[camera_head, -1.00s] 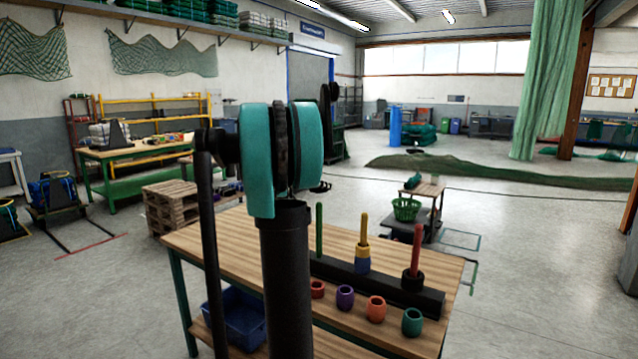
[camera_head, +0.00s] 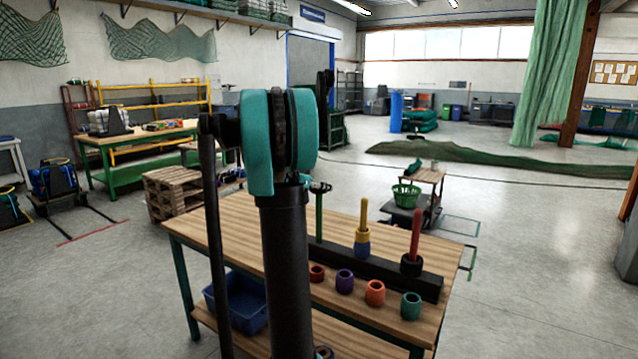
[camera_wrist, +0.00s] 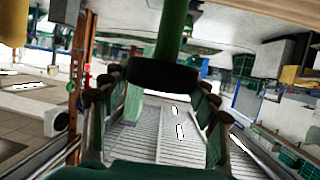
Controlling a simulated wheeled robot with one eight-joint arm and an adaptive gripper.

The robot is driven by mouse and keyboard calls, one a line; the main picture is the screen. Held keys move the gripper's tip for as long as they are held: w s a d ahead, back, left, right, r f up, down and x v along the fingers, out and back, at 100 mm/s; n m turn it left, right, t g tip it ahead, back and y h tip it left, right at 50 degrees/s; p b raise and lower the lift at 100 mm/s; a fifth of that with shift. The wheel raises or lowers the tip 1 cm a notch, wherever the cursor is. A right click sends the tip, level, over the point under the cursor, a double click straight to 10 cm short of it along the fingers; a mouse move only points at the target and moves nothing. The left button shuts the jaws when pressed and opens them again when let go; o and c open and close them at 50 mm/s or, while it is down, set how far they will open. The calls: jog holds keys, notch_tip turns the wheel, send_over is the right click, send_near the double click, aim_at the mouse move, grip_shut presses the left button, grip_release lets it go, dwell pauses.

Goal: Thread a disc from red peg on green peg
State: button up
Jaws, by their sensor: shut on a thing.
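The green peg (camera_head: 319,222) stands at the left end of the black bar on the table. A dark disc (camera_wrist: 163,76) is between the fingers of my gripper (camera_wrist: 150,93) in the wrist view, which looks upside down. The green peg (camera_wrist: 173,35) meets this disc; I cannot tell how far the peg tip is inside it. In the head view the disc (camera_head: 321,187) shows small at the top of the green peg, and my arm hides most of the gripper. The red peg (camera_head: 416,235) stands at the right end with a black disc (camera_head: 412,264) at its base.
A yellow peg (camera_head: 364,215) between them carries a yellow and a blue ring. Red, purple, orange and teal rings (camera_head: 411,306) stand in a row on the wooden table (camera_head: 215,225) before the black bar (camera_head: 431,286). A blue bin (camera_head: 240,303) sits below.

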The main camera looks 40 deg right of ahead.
jog(key=shift+f, duration=0.2)
jog(key=o, duration=1.3)
jog(key=v, duration=1.2)
jog(key=shift+r, duration=0.1)
